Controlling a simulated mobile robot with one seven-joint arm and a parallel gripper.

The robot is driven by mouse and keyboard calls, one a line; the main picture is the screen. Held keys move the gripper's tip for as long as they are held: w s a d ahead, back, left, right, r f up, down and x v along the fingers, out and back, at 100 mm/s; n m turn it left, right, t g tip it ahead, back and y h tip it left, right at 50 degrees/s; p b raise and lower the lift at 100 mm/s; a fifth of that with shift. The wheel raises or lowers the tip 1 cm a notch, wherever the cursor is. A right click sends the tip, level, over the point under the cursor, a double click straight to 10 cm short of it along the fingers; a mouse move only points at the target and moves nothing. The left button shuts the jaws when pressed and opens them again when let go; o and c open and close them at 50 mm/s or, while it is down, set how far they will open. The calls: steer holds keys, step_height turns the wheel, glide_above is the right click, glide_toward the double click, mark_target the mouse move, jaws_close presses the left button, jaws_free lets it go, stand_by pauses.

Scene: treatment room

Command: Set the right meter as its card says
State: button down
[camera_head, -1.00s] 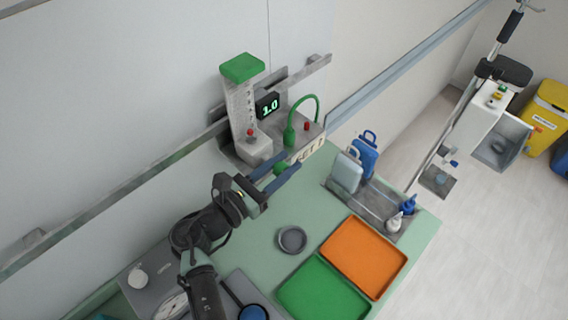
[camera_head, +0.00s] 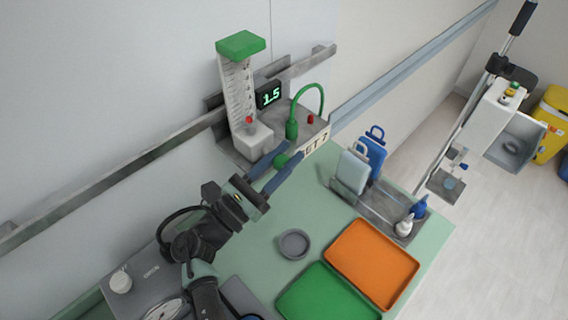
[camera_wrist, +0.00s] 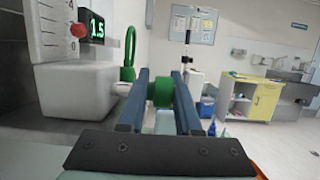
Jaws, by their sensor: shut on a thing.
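The meter (camera_head: 240,90) stands at the wall rail, with a scaled column, green cap and red bead. Its display (camera_head: 268,95) reads 1.5; it also shows in the wrist view (camera_wrist: 97,29). The card (camera_head: 315,143) on its front is partly covered by my gripper; "ET" shows, and I cannot read the figure after it surely. My gripper (camera_head: 289,158) is shut on the green knob (camera_head: 281,160) at the meter's front. In the wrist view the knob (camera_wrist: 160,93) sits between the two blue fingers.
A green hose (camera_head: 308,88) arches over the meter's right side. A grey dish (camera_head: 294,244), orange tray (camera_head: 371,262) and green tray (camera_head: 325,295) lie in front.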

mark_target(287, 157)
steer(key=shift+s+d+f, duration=0.1)
steer(key=shift+d+f, duration=0.1)
steer(key=shift+d, duration=0.05)
steer(key=c, duration=0.7)
jaws_free()
steer(key=shift+s, duration=0.1)
steer(key=shift+r, duration=0.15)
steer(key=shift+a+r, duration=0.1)
steer(key=shift+r, duration=0.2)
step_height(287, 157, up, 9)
steer(key=shift+r, duration=0.2)
